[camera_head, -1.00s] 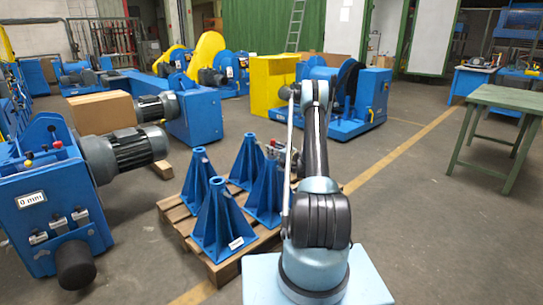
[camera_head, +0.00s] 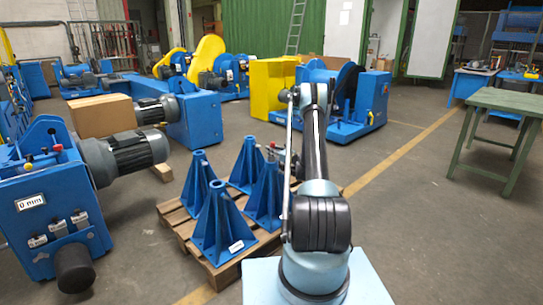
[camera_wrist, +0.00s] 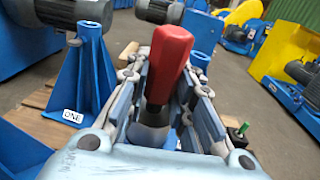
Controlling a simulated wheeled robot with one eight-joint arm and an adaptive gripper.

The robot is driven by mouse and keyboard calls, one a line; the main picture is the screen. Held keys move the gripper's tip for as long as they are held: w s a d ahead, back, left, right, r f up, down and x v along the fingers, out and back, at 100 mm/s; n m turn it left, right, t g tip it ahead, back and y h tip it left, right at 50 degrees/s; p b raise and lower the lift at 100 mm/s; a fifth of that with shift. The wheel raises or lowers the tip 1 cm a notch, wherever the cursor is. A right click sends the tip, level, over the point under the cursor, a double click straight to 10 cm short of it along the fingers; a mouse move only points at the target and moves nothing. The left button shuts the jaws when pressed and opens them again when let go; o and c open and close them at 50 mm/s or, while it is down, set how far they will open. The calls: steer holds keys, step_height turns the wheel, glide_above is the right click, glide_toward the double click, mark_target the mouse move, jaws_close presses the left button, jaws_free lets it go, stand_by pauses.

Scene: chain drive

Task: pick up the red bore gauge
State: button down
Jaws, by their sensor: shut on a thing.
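The red bore gauge shows its red handle (camera_wrist: 170,58) with a dark shaft below it, large in the middle of the wrist view. It stands roughly upright between the fingers of my gripper (camera_wrist: 166,85), which is shut on it. The lower end of the gauge is hidden by the gripper. In the head view, my gripper (camera_head: 276,152) is mostly behind my arm, close to the blue stands on the pallet. Whether the gauge touches anything below cannot be told.
Several blue conical stands (camera_head: 220,222) stand on a wooden pallet (camera_head: 176,222) beside my gripper. A blue machine with a grey motor (camera_head: 126,152) is at the left. A yellow and blue machine (camera_head: 345,125) stands behind. A green table (camera_head: 508,100) is at the right, with clear floor before it.

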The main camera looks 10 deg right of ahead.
step_height(320, 180, up, 9)
steer(key=shift+r, duration=0.2)
steer(key=shift+m+h, duration=0.5)
steer(key=shift+h, duration=0.3)
steer(key=shift+w+a+f, duration=0.1)
steer(key=shift+w+f, duration=0.05)
steer(key=shift+f, duration=1.9)
steer(key=shift+w+a+f, duration=0.1)
steer(key=shift+f, duration=1.9)
steer(key=shift+f, duration=0.75)
steer(key=c, duration=1.3)
jaws_free()
steer(key=shift+d, duration=0.1)
